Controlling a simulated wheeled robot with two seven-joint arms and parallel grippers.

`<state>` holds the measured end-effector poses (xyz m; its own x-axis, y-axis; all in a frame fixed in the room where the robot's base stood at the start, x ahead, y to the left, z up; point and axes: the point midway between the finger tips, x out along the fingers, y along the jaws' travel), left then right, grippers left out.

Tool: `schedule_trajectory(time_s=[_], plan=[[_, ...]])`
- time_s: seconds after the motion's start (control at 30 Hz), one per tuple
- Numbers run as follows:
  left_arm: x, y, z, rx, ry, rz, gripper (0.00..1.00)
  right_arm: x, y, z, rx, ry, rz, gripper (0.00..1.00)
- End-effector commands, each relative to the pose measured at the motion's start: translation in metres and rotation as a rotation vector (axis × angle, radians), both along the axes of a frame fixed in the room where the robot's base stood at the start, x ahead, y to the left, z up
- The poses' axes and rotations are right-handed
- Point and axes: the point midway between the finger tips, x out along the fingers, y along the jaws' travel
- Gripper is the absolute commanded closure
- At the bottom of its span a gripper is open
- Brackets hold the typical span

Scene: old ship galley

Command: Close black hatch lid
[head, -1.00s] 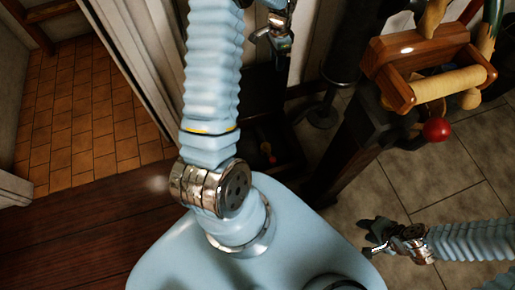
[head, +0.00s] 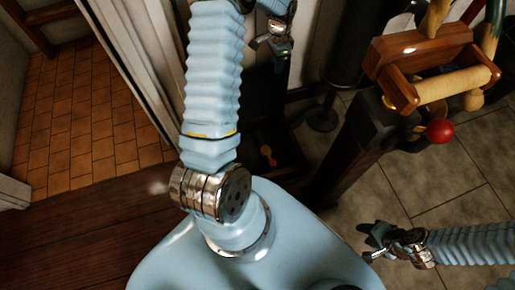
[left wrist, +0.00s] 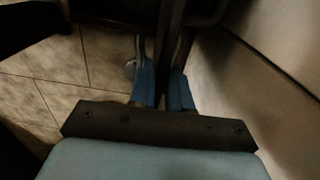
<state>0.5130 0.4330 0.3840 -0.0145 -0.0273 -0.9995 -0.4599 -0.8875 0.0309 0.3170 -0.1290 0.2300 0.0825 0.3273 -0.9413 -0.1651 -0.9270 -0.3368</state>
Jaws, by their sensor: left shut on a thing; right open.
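The black hatch lid (left wrist: 169,45) shows in the left wrist view as a thin dark edge running up between two blue fingers. My left gripper (left wrist: 165,88) is shut on this edge. In the head view my left gripper (head: 281,62) is at the top centre, beyond my blue arm. The dark panel below it blends into shadow, so the lid's outline and angle are hard to tell. My right gripper (head: 372,240) is open and empty at the lower right, above the tiled floor, well away from the lid.
A dark open recess (head: 285,155) holds a small red and orange item (head: 267,156). A wooden rack with a pale roller (head: 455,88) and a red ball (head: 440,132) stand at the right. A black pipe (head: 345,50) rises behind. Tiled floor (head: 440,180) is clear at the right.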

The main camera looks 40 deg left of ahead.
Motion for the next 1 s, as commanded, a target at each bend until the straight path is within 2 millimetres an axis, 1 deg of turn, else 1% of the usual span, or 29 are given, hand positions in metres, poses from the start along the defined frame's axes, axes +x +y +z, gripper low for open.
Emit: schedule_trajectory(time_s=[0.07, 0.17, 0.27, 0.3, 0.4, 0.5, 0.67, 0.83, 0.87, 0.93, 1.0], plan=[[0.000, 0.000, 0.000, 0.001, 0.000, 0.000, 1.00, 0.000, 0.000, 0.000, 0.000, 0.000, 0.000, 0.57], [-0.003, -0.009, -0.004, 0.028, -0.013, -0.005, 1.00, 0.000, 0.001, -0.011, 0.001, 0.001, 0.000, 0.57], [-0.013, -0.029, -0.011, 0.092, -0.051, -0.010, 1.00, -0.001, 0.002, -0.031, 0.005, 0.004, 0.003, 0.57], [-0.016, -0.037, -0.014, 0.125, -0.065, -0.011, 1.00, -0.001, 0.003, -0.042, 0.007, 0.006, 0.005, 0.57], [-0.025, -0.053, -0.016, 0.190, -0.102, -0.011, 1.00, -0.002, 0.005, -0.061, 0.012, 0.008, 0.007, 0.57], [-0.031, -0.062, -0.014, 0.232, -0.122, -0.008, 1.00, -0.001, 0.005, -0.071, 0.013, 0.008, 0.007, 0.57], [-0.033, -0.065, -0.009, 0.249, -0.132, -0.001, 1.00, -0.001, 0.006, -0.069, 0.013, 0.007, 0.007, 0.57], [-0.033, -0.065, -0.009, 0.250, -0.131, 0.000, 1.00, -0.001, 0.006, -0.069, 0.013, 0.007, 0.008, 0.57], [-0.034, -0.066, -0.010, 0.253, -0.132, -0.001, 1.00, -0.001, 0.006, -0.072, 0.013, 0.007, 0.008, 0.57], [-0.036, -0.071, -0.017, 0.269, -0.138, -0.005, 1.00, -0.001, 0.006, -0.085, 0.013, 0.007, 0.008, 0.57], [-0.039, -0.079, -0.025, 0.297, -0.155, -0.007, 1.00, -0.001, 0.006, -0.104, 0.013, 0.007, 0.008, 0.57]])
